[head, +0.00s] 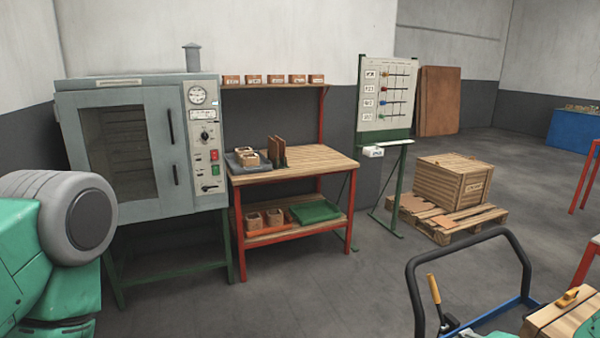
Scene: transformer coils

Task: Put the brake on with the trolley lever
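The trolley (411,282) is at the bottom right, cut off by the lower edge. It has a black bent push handle and a blue frame. A wooden box (552,318) with a yellow piece on top rides on the trolley. My green and grey left arm fills the lower left, far from the lever. Neither gripper shows.
A grey oven (130,150) stands at the left beside a red-legged workbench (310,160). A green-framed board (385,95) stands behind. A crate (453,180) sits on a pallet (440,228). Open floor (330,295) lies left of the trolley. Red-legged furniture (583,180) is at the right edge.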

